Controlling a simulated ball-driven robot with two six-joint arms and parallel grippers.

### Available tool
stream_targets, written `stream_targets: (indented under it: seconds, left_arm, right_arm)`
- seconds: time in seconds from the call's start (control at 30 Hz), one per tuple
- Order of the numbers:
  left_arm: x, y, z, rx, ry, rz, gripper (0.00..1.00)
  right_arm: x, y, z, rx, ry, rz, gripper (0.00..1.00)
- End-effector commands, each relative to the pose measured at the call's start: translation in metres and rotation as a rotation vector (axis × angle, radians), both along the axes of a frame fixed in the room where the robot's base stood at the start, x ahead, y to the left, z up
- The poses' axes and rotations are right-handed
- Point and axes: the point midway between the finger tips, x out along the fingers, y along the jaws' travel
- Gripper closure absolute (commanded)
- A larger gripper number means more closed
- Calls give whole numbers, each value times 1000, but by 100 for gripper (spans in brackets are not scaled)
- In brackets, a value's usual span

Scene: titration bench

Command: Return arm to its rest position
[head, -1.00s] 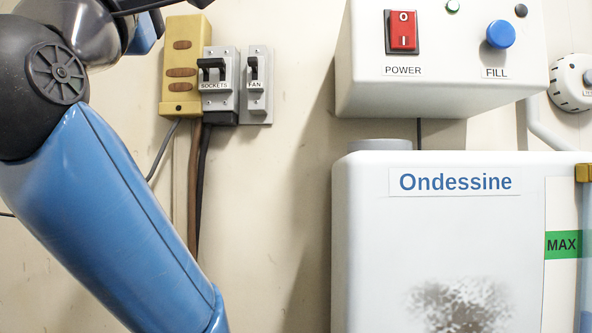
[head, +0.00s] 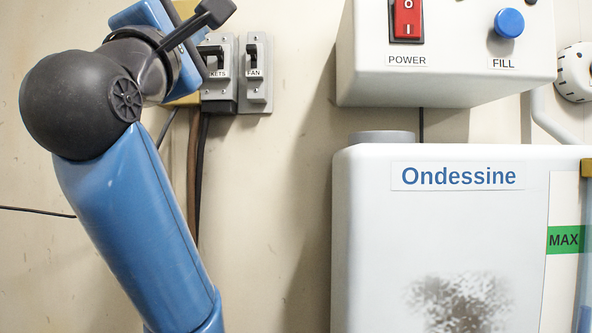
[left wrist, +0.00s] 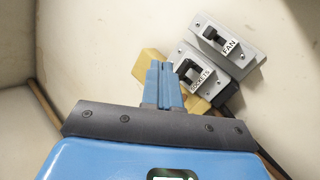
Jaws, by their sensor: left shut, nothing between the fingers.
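My left arm rises from the bottom left of the head view and bends at a black joint; its wrist end is near the top edge, in front of the switches. In the left wrist view my left gripper (left wrist: 160,72) has its blue fingers together, with nothing between them. The fingers appear over the yellow box (left wrist: 146,56), beside the SOCKETS switch (left wrist: 197,76); I cannot tell whether they touch anything. My right gripper is in neither view.
The FAN switch (head: 255,73) is on the wall right of the partly hidden SOCKETS switch (head: 219,85). The white Ondessine tank (head: 370,240) and a control box (head: 370,75) with a red POWER switch (head: 407,18) and blue FILL knob (head: 509,23) stand right. Bare wall lies between.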

Motion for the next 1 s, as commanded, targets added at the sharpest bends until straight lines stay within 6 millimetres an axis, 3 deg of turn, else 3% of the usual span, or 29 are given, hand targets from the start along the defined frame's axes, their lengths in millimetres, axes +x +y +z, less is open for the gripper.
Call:
stream_targets:
  seconds: [0.2,0.4,1.0]
  left_arm:
    - [24,-1,1,2,1,1,100]
    - [35,-1,1,1,-1,1,100]
    - [38,-1,0,1,-2,0,100]
  right_arm:
    - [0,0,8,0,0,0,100]
    - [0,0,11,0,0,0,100]
    - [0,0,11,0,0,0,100]
